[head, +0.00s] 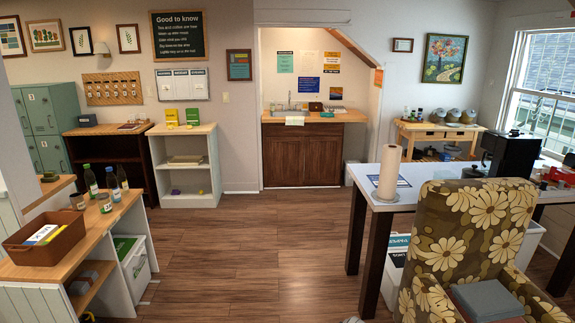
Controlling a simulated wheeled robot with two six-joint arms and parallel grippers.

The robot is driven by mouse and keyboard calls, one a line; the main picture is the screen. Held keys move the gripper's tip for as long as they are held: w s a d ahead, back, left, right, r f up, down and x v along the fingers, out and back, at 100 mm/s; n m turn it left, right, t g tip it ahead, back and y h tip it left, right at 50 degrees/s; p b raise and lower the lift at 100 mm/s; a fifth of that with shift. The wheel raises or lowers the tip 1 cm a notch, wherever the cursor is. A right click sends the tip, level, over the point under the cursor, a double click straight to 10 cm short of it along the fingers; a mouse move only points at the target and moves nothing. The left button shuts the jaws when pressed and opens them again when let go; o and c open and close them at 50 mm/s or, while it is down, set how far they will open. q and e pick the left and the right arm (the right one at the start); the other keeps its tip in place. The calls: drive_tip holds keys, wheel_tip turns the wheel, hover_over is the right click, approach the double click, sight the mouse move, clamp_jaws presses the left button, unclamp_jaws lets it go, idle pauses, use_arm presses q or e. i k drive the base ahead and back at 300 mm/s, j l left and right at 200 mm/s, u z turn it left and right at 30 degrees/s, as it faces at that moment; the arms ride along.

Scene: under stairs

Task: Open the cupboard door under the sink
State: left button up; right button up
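The cupboard under the sink (302,156) stands at the far wall in a nook below the slanted stair line. It has dark brown wooden double doors, and both look shut. Handles are too small to make out. A wooden counter (335,116) tops it, with a sink and tap (290,108) and a white cloth (295,121) hanging over the front edge. The cupboard is well ahead of me, across the room. Neither of my grippers shows in the head view.
Open wooden floor (270,230) runs from me to the cupboard. On the left a low shelf unit (100,225) holds bottles and a brown bin (48,240). On the right stand a white table (410,198) with dark legs and a flowered armchair (470,240). A white bookcase (188,165) is left of the nook.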

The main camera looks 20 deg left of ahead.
sight(285, 156)
drive_tip(key=i+j+u, duration=0.4)
drive_tip(key=i, duration=0.75)
drive_tip(key=i+j+u, duration=0.1)
drive_tip(key=i+u, duration=0.3)
drive_tip(key=i, duration=4.45)
drive_tip(key=i+z, duration=0.1)
drive_tip(key=i, duration=0.35)
drive_tip(key=i+j+z, duration=0.15)
drive_tip(key=i, duration=0.3)
drive_tip(key=i+j+z, duration=0.1)
drive_tip(key=i, duration=0.4)
drive_tip(key=i+j+z, duration=0.15)
drive_tip(key=i, duration=0.3)
drive_tip(key=i+j+z, duration=0.1)
drive_tip(key=i+j, duration=0.15)
drive_tip(key=i, duration=0.15)
